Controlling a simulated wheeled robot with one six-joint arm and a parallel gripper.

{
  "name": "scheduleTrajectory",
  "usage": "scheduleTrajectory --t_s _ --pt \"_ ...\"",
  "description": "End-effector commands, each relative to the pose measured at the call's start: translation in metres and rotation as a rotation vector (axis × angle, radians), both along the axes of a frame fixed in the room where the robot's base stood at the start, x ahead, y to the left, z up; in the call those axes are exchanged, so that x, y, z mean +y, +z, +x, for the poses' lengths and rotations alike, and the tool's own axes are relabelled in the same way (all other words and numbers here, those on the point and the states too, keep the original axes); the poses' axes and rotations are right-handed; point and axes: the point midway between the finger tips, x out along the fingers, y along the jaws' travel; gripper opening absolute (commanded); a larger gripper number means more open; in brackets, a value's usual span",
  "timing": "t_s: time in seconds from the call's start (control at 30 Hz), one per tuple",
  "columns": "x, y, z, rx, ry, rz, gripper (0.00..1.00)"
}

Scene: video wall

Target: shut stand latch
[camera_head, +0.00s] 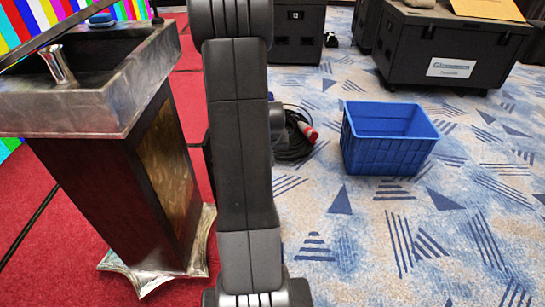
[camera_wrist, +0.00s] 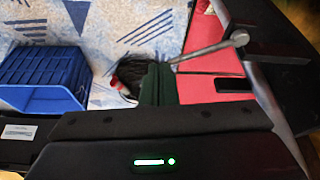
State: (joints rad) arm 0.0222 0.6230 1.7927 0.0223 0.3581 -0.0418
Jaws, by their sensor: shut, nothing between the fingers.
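A stand with a brushed-metal tray top (camera_head: 75,108), dark wooden body and pale metal foot is at the left of the head view. A silver flared piece (camera_head: 57,65) stands on its top. I cannot pick out a latch with certainty. In the wrist view a silver bar (camera_wrist: 268,95) runs down the right side, with a thin rod (camera_wrist: 208,49) and a rounded joint at its upper part. My gripper (camera_wrist: 157,70) shows as dark fingers, shut and empty, apart from the bar. The head view shows my arm but not the fingertips.
A blue crate (camera_head: 388,150) stands on the patterned carpet, also in the wrist view (camera_wrist: 45,75). A coiled black cable with a red plug (camera_head: 297,135) lies left of it. Black cases (camera_head: 445,50) stand at the back. A striped video wall (camera_head: 40,12) is behind the stand.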

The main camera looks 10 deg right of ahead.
Motion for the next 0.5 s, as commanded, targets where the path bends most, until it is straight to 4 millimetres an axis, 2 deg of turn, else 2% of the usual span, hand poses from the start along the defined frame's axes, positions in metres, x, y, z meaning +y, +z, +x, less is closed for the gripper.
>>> scheduleTrajectory --t_s 0.5 --pt "0.013 -0.004 0.04 -0.004 0.407 0.0 0.0"
